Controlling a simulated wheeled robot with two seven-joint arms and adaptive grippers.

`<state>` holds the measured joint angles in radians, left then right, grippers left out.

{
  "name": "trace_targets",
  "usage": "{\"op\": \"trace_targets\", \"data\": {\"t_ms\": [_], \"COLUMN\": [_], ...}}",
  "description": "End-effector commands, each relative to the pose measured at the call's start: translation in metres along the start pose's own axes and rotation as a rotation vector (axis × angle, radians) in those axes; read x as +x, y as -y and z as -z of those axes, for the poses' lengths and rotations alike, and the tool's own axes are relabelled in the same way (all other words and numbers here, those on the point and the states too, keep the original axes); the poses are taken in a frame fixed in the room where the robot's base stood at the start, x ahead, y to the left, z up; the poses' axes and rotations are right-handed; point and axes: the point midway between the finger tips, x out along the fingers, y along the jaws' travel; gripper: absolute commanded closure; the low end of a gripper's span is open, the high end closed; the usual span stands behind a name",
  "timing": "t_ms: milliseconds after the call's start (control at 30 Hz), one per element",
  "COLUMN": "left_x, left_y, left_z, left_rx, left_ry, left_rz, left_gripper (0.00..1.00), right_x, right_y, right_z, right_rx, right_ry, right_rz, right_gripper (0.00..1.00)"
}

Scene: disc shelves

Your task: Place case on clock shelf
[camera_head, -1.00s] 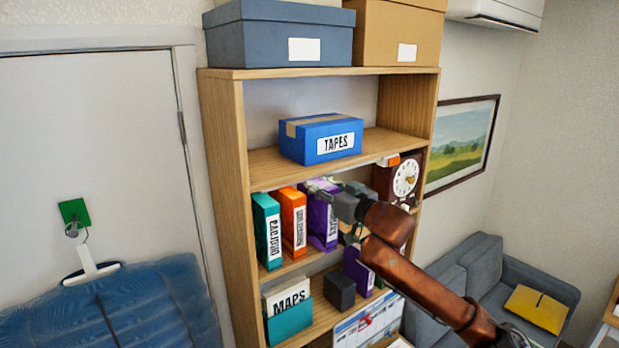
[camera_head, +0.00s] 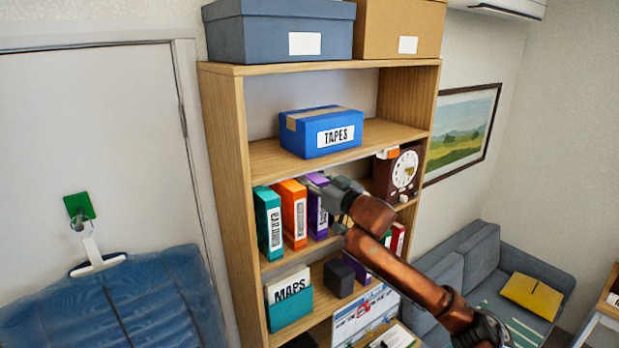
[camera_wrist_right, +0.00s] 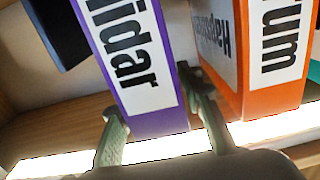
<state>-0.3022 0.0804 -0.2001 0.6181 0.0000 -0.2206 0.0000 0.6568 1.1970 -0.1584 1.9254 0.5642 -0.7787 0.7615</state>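A purple case (camera_head: 317,207) stands on the clock shelf beside an orange case (camera_head: 293,215) and a teal case (camera_head: 267,222). The clock (camera_head: 404,170) stands at that shelf's right end. My right gripper (camera_head: 318,184) is at the upper end of the purple case. In the right wrist view, my right gripper's fingers (camera_wrist_right: 152,95) lie on either side of the purple case (camera_wrist_right: 148,118). One finger is between it and the orange case (camera_wrist_right: 272,98). Whether the fingers press on the case or only flank it is unclear. My left gripper is out of view.
A blue TAPES box (camera_head: 322,131) sits one shelf above. Below are a MAPS holder (camera_head: 290,310), a dark box (camera_head: 338,277) and more upright cases (camera_head: 397,238), partly hidden by my right arm. Storage boxes (camera_head: 280,30) are on top.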

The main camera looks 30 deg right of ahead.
Motion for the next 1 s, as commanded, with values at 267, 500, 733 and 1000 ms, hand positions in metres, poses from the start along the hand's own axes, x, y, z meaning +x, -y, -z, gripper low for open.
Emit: {"op": "trace_targets", "data": {"t_ms": [267, 500, 733, 1000], "left_x": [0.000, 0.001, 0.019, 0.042], "left_y": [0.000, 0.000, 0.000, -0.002], "left_z": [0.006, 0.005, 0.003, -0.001], "left_rx": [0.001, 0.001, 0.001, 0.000], "left_ry": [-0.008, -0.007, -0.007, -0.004], "left_rz": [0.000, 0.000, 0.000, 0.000], "left_gripper": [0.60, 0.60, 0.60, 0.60], "right_x": [0.000, -0.003, -0.039, -0.094], "right_y": [0.000, 0.000, -0.001, 0.000], "right_z": [0.000, 0.001, -0.003, -0.003], "right_rx": [0.000, -0.001, -0.003, -0.004], "right_ry": [0.000, 0.000, 0.001, 0.002], "right_rz": [0.000, 0.000, -0.002, -0.001], "right_gripper": [0.53, 0.53, 0.53, 0.53]}}
